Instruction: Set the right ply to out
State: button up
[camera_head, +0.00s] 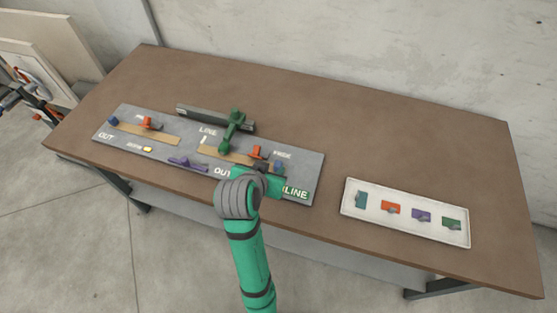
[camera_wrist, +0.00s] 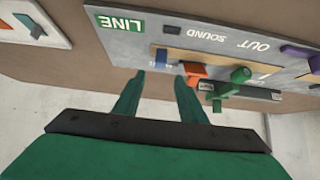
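A grey panel (camera_head: 190,133) on the table carries two tan strips, each with an orange piece and a blue knob. The right strip (camera_head: 220,153) has its orange piece (camera_head: 257,152) and blue knob (camera_head: 279,167) near its right end. Beside it are an "OUT" label and a green "LINE" plate (camera_head: 297,193). In the wrist view, my gripper (camera_wrist: 159,76) is open. The right strip's blue knob (camera_wrist: 161,57) shows between the fingertips, and its orange piece (camera_wrist: 196,72) shows beside the right fingertip. Contact cannot be told. My gripper hides part of the panel's front edge.
A purple lever (camera_head: 186,162) is at the front edge. The left strip (camera_head: 158,134) is at the far left. A white tray (camera_head: 405,230) with several coloured pieces lies to the right. The table's back right is clear.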

aim_at(277, 164)
jog(key=x, duration=0.9)
jog(key=shift+w+f, duration=0.15)
jog(key=shift+f, duration=0.3)
grip_shut()
